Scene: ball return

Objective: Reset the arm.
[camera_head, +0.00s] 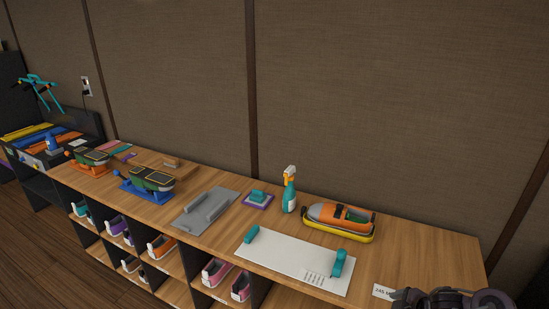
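A dark, rounded mechanical part of mine shows at the bottom right edge of the head view, in front of the counter's right end. It is cut off by the frame, and no gripper fingers can be made out on it. My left arm and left gripper are not in view. No ball can be made out.
A long wooden counter (430,252) runs along a brown panelled wall. Cubbies below hold several shoes.

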